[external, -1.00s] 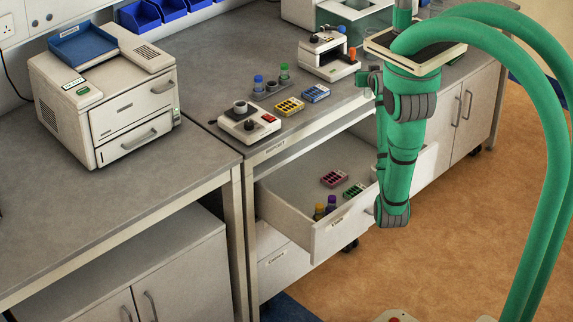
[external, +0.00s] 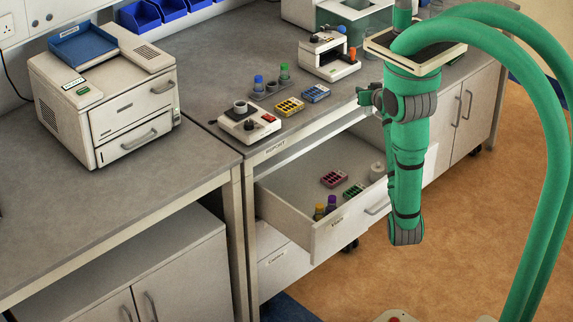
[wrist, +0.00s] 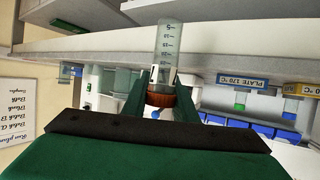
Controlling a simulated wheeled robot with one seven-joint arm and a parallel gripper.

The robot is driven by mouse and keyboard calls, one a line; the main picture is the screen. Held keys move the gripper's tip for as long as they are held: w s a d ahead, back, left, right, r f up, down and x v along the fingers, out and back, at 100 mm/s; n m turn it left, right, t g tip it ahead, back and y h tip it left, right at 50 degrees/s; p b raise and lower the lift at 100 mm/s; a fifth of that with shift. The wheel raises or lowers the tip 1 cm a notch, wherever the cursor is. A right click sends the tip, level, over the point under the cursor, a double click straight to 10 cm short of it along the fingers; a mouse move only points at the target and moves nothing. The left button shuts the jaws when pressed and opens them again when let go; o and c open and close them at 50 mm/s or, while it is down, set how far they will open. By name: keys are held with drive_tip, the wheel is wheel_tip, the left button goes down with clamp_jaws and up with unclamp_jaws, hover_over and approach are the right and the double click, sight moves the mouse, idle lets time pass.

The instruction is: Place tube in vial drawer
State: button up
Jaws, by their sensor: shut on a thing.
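A clear graduated tube (wrist: 169,42) with an orange-brown cap (wrist: 161,97) is between the fingers of my gripper (wrist: 160,84) in the wrist view. The gripper is shut on it near the cap. In the external view my gripper (external: 370,97) is at the bench's front edge, above and beyond the back right of the open drawer (external: 345,226); the held tube cannot be made out there. The drawer's front label is too small to read surely. The drawer holds two capped vials (external: 325,207), a pink rack (external: 334,179), a green rack (external: 353,191) and a white cylinder (external: 377,171).
Yellow rack (external: 289,106), blue rack (external: 316,93), a small stand with blue- and green-capped tubes (external: 270,88) and devices (external: 249,124) stand on the bench. The bench edge (external: 300,140) overhangs the drawer's back. The drawer's left floor (external: 292,186) is clear.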

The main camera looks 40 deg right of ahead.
drive_tip(key=s+a+f+n+t+y, duration=0.25)
drive_tip(key=a+f+n+y, duration=0.4)
drive_tip(key=a+f, duration=0.55)
drive_tip(key=a+f+n+g+y, duration=0.1)
drive_tip(key=a+n+y, duration=0.3)
drive_tip(key=a, duration=0.7)
drive_tip(key=w+a+f+n+g+y, duration=0.1)
drive_tip(key=a+n+g+y, duration=0.3)
drive_tip(key=a, duration=0.8)
drive_tip(key=shift+w+f+n+y, duration=0.15)
drive_tip(key=shift+f+n+y, duration=0.65)
drive_tip(key=shift+y, duration=0.55)
drive_tip(key=shift+f, duration=5)
drive_tip(key=shift+f, duration=0.65)
drive_tip(key=o, duration=1)
drive_tip(key=shift+f, duration=0.15)
